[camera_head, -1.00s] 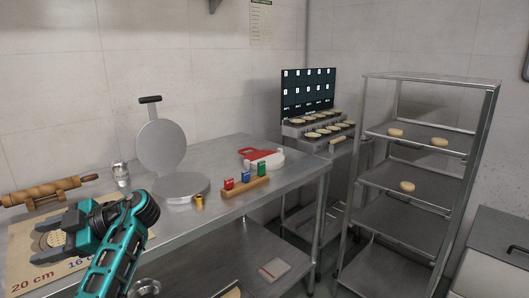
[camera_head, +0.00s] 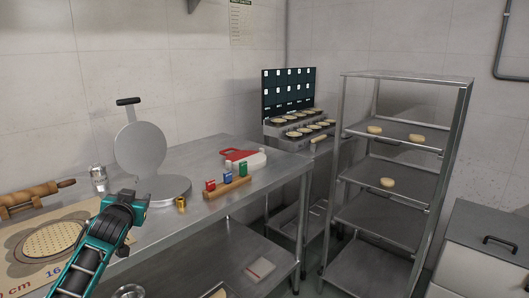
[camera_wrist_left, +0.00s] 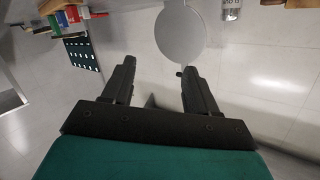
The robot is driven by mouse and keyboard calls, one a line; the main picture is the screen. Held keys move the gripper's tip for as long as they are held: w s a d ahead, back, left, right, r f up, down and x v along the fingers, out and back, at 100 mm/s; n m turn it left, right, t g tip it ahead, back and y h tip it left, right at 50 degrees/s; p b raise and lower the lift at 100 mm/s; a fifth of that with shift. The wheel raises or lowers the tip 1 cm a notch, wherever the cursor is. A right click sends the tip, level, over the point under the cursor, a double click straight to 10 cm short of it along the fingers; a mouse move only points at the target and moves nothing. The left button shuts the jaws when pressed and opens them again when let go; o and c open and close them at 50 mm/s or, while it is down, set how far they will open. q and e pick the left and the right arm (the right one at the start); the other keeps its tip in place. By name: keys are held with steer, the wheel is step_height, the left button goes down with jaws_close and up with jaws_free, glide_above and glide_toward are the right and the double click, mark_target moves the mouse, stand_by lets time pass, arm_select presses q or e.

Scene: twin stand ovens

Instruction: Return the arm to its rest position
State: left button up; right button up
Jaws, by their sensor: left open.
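My left arm reaches in from the bottom left of the head view. Its teal and black wrist (camera_head: 118,212) is above the front of the table, between the dough mat and the press; its fingers are mostly hidden there. In the left wrist view my left gripper (camera_wrist_left: 157,68) shows two black fingers spread apart with nothing between them. The right gripper is in neither view.
The steel table (camera_head: 222,206) holds a press (camera_head: 140,150) with its lid up, a rolling pin (camera_head: 35,196), a printed mat (camera_head: 25,278) with a flat dough round (camera_head: 52,240), and a block of coloured pieces (camera_head: 228,187). A rack (camera_head: 375,215) stands right.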

arm_select(q)
steer(key=w+d+r+m+t+h, duration=0.1)
steer(key=d+r+m+t+h, duration=0.2)
steer(key=s+d+f+g+h, duration=0.1)
steer(key=s+d+f, duration=0.2)
steer(key=s+f, duration=0.3)
steer(key=s+d+f+g, duration=0.1)
steer(key=s+d+f, duration=0.25)
steer(key=f, duration=0.35)
steer(key=s+d+f+g+h, duration=0.1)
steer(key=s+d+f+g, duration=0.15)
steer(key=s+f, duration=0.35)
steer(key=s+d+f+g, duration=0.1)
steer(key=s+d+f, duration=0.1)
steer(key=s, duration=0.5)
steer(key=s+d+f+g+h, duration=0.1)
steer(key=s+d+f, duration=0.2)
steer(key=s, duration=0.4)
steer(key=s+d+f+g, duration=0.1)
steer(key=s+d+f, duration=0.2)
steer(key=s+f, duration=0.2)
steer(key=s, duration=0.3)
steer(key=shift+d, duration=0.25)
steer(key=shift+f, duration=0.1)
